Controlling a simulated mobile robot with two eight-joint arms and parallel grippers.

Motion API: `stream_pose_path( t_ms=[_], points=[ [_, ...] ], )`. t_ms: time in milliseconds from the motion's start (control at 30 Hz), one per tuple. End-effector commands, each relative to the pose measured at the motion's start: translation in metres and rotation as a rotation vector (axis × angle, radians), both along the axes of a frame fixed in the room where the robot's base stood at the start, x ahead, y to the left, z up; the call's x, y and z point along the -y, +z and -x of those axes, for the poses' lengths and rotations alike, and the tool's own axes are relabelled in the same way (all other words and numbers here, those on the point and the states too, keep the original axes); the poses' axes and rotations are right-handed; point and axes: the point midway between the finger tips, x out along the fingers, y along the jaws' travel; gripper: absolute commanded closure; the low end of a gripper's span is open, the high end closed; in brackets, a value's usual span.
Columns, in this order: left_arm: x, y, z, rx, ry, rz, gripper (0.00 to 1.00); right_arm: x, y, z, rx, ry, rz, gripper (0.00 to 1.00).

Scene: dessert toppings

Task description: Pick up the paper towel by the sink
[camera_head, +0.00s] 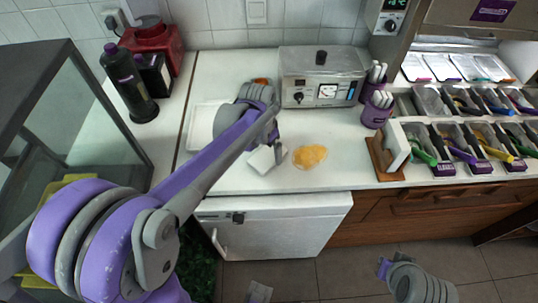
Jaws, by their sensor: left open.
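A small white block-like thing (261,161), which may be the paper towel, lies on the white counter near its front edge. My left gripper (277,153) is open just above and beside its right side. I cannot tell whether they touch. A white shallow basin or tray (196,135), possibly the sink, is to the left, partly hidden by my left arm. My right gripper (384,268) is low at the bottom right, over the floor, and its jaws are not clear.
An orange crumpled patch (309,157) lies right of the white thing. A steel appliance (318,75) stands behind. Purple cups (376,113) and topping bins (465,140) are at right. A dark bottle (128,82) and glass case (75,115) are at left.

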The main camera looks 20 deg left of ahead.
Motion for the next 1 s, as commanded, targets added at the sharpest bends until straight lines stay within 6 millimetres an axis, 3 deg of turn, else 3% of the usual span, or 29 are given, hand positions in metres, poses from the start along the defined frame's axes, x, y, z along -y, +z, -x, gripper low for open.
stream_pose_path(
  t_ms=[133,400,800,1000],
  points=[
    [0.001,-0.015,-0.002,0.0,0.0,0.0,0.0,0.0,-0.002,0.0,-0.001,0.0,0.0,1.0],
    [0.001,-0.017,-0.002,0.0,0.0,0.0,0.02,0.0,-0.002,0.0,-0.001,0.0,0.0,1.0],
    [0.001,-0.017,-0.002,0.0,0.0,0.0,0.74,0.0,-0.002,0.0,-0.001,0.0,0.0,1.0],
    [0.001,-0.016,-0.002,0.0,0.0,0.0,0.77,0.0,-0.001,0.0,-0.001,0.0,0.0,1.0]
  ],
)
